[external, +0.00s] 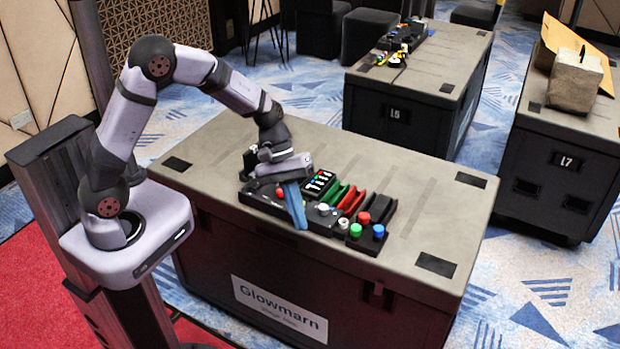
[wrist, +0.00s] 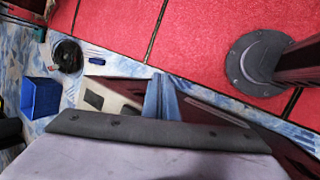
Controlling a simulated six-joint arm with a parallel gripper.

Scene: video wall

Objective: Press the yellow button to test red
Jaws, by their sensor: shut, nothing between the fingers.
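A black control panel (external: 265,205) lies on the case top, with red (external: 363,217), green (external: 355,230) and blue (external: 378,231) round buttons at its right end. I cannot make out a yellow button; my gripper and wrist cover part of the panel's left half. My gripper (external: 300,226) is shut, its blue fingers angled down in front of the panel's left-middle part. I cannot tell whether the tips touch it. In the wrist view the shut fingers (wrist: 158,98) show at the middle, with no panel buttons visible there.
The panel also carries a small keypad (external: 318,183), grey knobs (external: 323,208) and green and red slotted pieces (external: 352,200). The large case top (external: 425,195) is clear to the right. Other cases (external: 415,105) stand behind. The wrist view shows red carpet (wrist: 200,40) and a blue bin (wrist: 40,97).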

